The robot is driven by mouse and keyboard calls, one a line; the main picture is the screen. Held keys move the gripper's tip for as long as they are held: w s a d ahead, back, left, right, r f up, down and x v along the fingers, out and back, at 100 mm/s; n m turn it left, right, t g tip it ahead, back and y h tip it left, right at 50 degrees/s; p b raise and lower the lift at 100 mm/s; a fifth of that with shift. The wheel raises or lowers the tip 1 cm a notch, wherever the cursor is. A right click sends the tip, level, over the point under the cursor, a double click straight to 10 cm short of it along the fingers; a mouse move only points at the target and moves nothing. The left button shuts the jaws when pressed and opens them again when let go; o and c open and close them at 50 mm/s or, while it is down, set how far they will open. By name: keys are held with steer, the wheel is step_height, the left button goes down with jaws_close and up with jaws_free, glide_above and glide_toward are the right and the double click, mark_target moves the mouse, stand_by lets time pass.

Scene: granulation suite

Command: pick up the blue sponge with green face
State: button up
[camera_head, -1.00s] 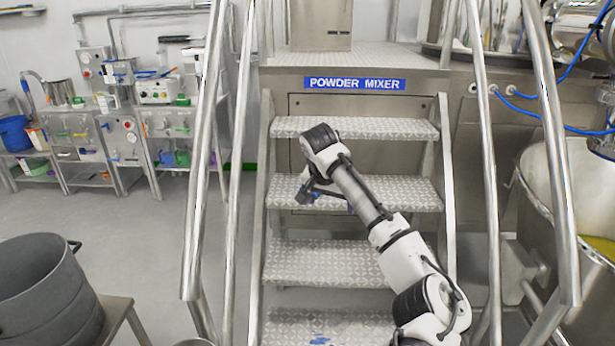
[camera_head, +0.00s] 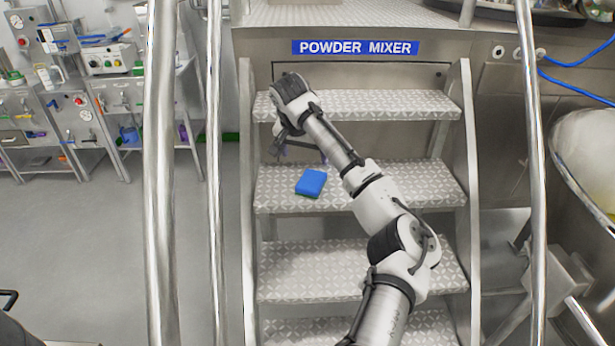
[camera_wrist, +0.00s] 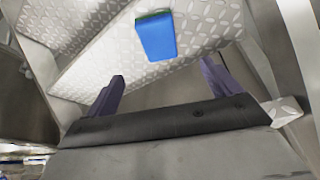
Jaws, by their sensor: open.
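The blue sponge (camera_head: 311,183) lies on a patterned metal stair tread (camera_head: 400,190), the second one down from the top in the head view. A thin green edge shows along its lower left side there. In the wrist view the sponge (camera_wrist: 157,38) lies beyond the fingertips, between their lines, with a green strip along its upper edge. My gripper (camera_wrist: 163,82) is open and empty, its two dark purple fingers apart and not touching the sponge. In the head view the gripper is mostly hidden behind my arm, above and left of the sponge.
Metal handrails (camera_head: 161,180) and (camera_head: 537,180) flank the stairs. The tread above (camera_head: 390,103) lies close to my wrist. A bench with equipment (camera_head: 80,110) stands at the left, and a large metal vessel (camera_head: 590,160) stands at the right. The floor at left (camera_head: 100,240) is clear.

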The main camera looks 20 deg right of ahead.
steer(key=p, duration=0.2)
glide_above(311, 180)
steer(key=s+a, duration=0.1)
steer(key=s, duration=0.1)
steer(key=f, duration=0.7)
steer(key=shift+w+a+f, duration=0.1)
steer(key=shift+a, duration=0.1)
steer(key=p+x, duration=0.1)
steer(key=x, duration=0.3)
steer(key=shift+w+f+p, duration=0.15)
steer(key=shift+f+p, duration=0.05)
steer(key=shift+p, duration=0.1)
steer(key=shift+w+d+f, duration=0.1)
steer(key=shift+d+f, duration=0.05)
steer(key=shift+f, duration=0.25)
steer(key=shift+f, duration=0.25)
steer(key=c, duration=1.1)
steer(key=shift+r, duration=0.1)
step_height(311, 180, up, 20)
steer(key=b, duration=0.4)
steer(key=shift+r, duration=0.2)
